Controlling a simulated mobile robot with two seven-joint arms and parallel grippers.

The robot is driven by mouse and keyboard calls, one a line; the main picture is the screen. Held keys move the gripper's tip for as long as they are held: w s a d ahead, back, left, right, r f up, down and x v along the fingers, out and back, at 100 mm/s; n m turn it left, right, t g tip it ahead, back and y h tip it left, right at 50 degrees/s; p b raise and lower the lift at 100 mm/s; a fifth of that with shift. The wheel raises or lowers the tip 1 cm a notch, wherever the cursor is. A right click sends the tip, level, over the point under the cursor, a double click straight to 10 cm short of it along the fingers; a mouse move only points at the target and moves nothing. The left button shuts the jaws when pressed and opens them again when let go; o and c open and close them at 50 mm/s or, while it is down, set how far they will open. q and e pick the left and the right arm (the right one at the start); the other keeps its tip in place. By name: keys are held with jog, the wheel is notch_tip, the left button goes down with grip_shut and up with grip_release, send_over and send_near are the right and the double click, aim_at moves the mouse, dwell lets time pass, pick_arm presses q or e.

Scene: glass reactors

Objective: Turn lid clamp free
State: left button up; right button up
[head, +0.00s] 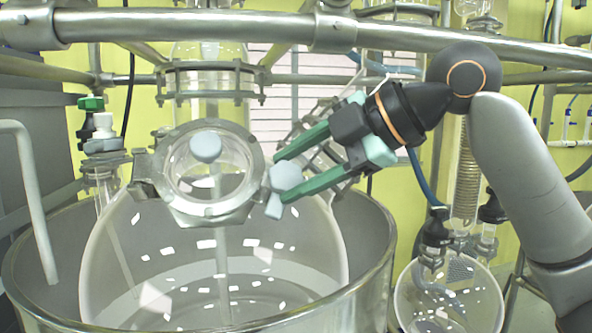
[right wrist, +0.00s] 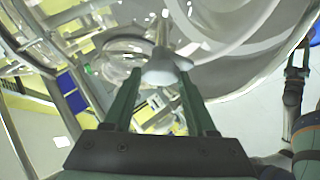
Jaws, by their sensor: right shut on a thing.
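The lid clamp is a metal ring (head: 181,213) around the round glass lid port on the large glass vessel (head: 130,255). Its pale blue-grey winged knob (head: 285,178) sits at the ring's right side, one wing pointing down. My right gripper (head: 280,176) reaches in from the right, its green fingers shut on this knob, one above and one below. In the right wrist view the knob (right wrist: 163,70) shows as a pale piece between the fingertips of the gripper (right wrist: 160,78). Another pale rounded knob (head: 206,147) shows across the lid.
The vessel stands inside a wide metal tub (head: 375,270). A thick metal rail (head: 220,27) crosses above. A smaller glass flask (head: 450,295) with black fittings is at the lower right, below my right arm.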

jog(key=o, duration=1.4)
jog(key=shift+d, duration=0.1)
jog(key=b+v, duration=0.1)
jog(key=v, duration=1.1)
jog(key=shift+s+d+r, duration=0.1)
jog(key=shift+r, duration=0.05)
